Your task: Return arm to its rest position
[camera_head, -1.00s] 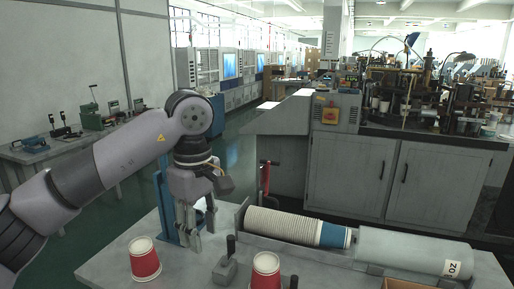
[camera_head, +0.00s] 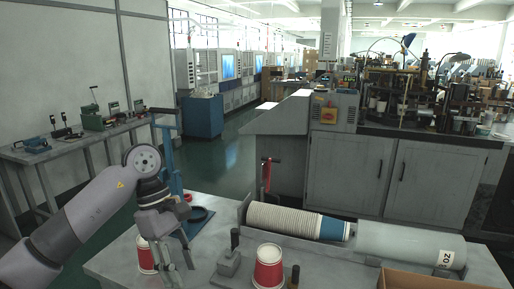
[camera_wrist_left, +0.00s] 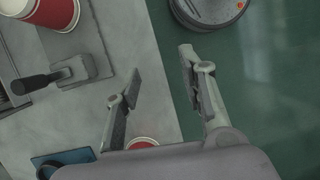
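My left gripper (camera_head: 178,268) hangs fingers-down at the left part of the grey worktable (camera_head: 110,262). In the left wrist view the gripper (camera_wrist_left: 158,92) has its two fingers spread wide, with nothing between them. A red cup with a white rim (camera_head: 146,258) is partly hidden behind the gripper; whether they touch cannot be told. Another red cup (camera_head: 268,268) stands upright farther right, clear of the gripper. My right gripper is not in view.
A row of nested cups (camera_head: 285,220) lies beside a grey cylinder (camera_head: 410,246). A grey block with a black handle (camera_head: 229,262) stands left of the right cup. A cardboard box (camera_head: 440,281) is at the front right. A blue stand (camera_head: 168,165) rises behind the gripper.

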